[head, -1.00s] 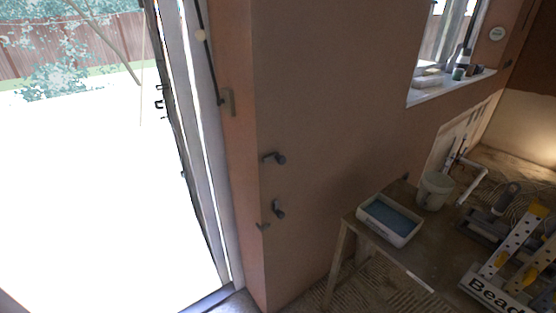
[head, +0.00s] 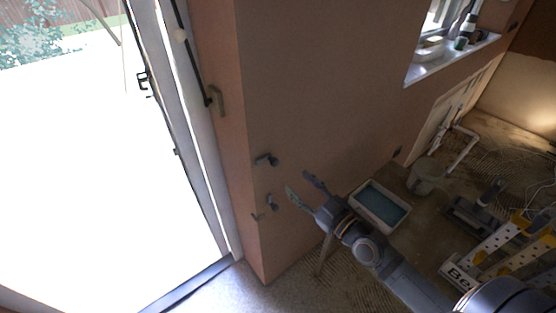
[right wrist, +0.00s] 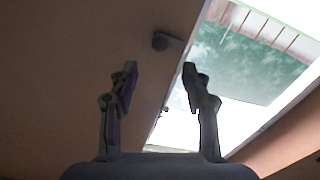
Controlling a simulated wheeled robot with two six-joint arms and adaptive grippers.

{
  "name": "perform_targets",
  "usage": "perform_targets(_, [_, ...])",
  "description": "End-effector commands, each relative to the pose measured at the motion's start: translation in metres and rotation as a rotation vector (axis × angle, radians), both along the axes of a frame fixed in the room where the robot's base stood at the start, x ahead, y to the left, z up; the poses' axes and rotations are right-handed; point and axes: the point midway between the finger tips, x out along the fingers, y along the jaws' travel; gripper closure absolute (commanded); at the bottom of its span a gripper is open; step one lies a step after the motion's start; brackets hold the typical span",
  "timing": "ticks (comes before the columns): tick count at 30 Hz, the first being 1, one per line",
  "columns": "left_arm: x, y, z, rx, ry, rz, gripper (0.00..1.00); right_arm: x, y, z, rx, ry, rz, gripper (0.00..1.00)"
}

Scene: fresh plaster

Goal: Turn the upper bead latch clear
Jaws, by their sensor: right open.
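The upper bead latch (head: 267,159) is a small dark lever on the brown wall near the corner by the bright doorway. A lower latch (head: 271,203) sits below it, just left of my right gripper. My right gripper (head: 302,188) is open and empty, right of and below the upper latch, and apart from it. In the right wrist view the open fingers (right wrist: 160,72) point toward the wall corner. One dark latch (right wrist: 167,41) shows beyond and between them; I cannot tell for certain which one. My left gripper is out of view.
A white tray with blue contents (head: 380,206) and a bucket (head: 427,176) are right of my right gripper. A bracket (head: 217,100) is on the door reveal. Wall around the upper latch is clear.

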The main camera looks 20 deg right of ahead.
Motion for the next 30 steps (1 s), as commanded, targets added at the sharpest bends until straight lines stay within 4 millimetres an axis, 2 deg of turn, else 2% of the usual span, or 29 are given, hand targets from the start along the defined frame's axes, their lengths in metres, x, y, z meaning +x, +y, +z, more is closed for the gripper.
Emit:
perform_targets(6, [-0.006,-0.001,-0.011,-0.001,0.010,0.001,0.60,0.029,0.009,0.000,0.011,-0.006,-0.005,0.52])
perform_targets(12, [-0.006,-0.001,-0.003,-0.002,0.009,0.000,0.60,0.068,0.023,0.003,0.010,-0.004,-0.005,0.52])
perform_targets(16, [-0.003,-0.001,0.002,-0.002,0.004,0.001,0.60,0.087,0.030,0.002,0.005,0.000,-0.003,0.52])
perform_targets(21, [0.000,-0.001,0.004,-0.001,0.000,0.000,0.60,0.097,0.035,0.000,0.002,0.000,-0.002,0.52])
perform_targets(28, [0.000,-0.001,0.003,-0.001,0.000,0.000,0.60,0.098,0.035,-0.001,0.002,0.000,-0.001,0.52])
perform_targets(30, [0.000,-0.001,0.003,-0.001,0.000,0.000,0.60,0.098,0.035,-0.001,0.001,0.000,-0.001,0.60])
